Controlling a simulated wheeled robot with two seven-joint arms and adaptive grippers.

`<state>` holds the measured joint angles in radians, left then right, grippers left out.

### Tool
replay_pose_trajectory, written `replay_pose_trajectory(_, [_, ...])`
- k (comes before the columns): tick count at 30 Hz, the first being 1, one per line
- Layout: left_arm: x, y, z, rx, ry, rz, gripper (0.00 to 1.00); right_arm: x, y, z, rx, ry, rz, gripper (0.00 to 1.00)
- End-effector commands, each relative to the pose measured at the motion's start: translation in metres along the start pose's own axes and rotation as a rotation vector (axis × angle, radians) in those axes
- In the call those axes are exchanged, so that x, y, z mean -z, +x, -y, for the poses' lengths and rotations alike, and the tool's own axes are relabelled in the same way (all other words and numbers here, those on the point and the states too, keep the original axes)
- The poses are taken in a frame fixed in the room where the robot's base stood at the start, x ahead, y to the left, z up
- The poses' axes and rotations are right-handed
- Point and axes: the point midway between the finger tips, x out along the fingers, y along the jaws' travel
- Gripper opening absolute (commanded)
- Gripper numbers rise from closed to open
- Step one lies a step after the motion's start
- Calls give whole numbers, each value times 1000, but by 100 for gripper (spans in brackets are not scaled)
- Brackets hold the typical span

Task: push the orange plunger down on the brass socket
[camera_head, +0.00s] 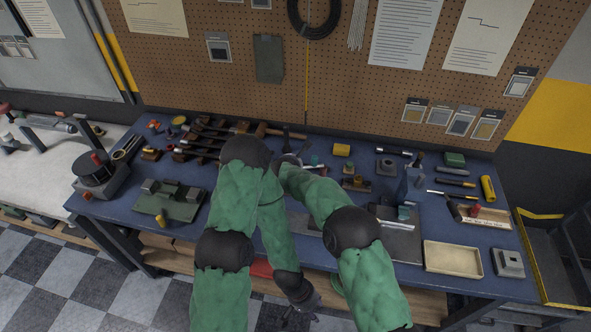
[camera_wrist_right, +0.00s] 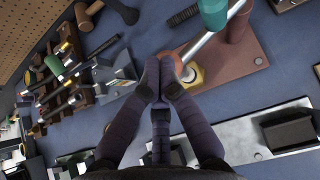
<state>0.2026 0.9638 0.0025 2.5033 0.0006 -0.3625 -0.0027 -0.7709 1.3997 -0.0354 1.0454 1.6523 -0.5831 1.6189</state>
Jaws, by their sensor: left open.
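In the right wrist view, a brass-yellow socket (camera_wrist_right: 193,77) sits on a reddish-brown base plate (camera_wrist_right: 235,62). A small orange-brown piece, which looks like the orange plunger (camera_wrist_right: 176,60), shows at the socket, partly hidden by my fingers. My right gripper (camera_wrist_right: 158,75) has its dark fingers together, with their tips right beside the socket and plunger; I cannot tell whether they touch. A silver rod (camera_wrist_right: 208,38) slants above the plate beside a teal knob (camera_wrist_right: 213,12). In the head view, my left gripper (camera_head: 300,311) hangs open and empty in front of the table, low in the picture.
The blue table (camera_head: 330,222) carries many tools. A green fixture (camera_head: 170,203) stands at its left and a cream tray (camera_head: 453,258) at its front right. A pegboard (camera_head: 340,90) rises behind. In the right wrist view, a tool rack (camera_wrist_right: 75,65) stands left of my fingers.

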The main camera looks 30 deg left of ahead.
Motion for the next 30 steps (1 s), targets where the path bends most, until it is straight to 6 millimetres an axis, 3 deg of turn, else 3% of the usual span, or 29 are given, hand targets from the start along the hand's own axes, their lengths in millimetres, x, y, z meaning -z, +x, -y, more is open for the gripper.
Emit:
replay_pose_trajectory(8, [0,-2,-1,0,0,0,47,0,-1,0,0,0,-2,0])
replay_pose_trajectory(19, [0,-16,-6,0,0,0,47,-18,-14,0,0,0,-1,0])
replay_pose_trajectory(30, [0,-15,-5,0,0,0,47,-18,-14,0,0,-1,-1,0])
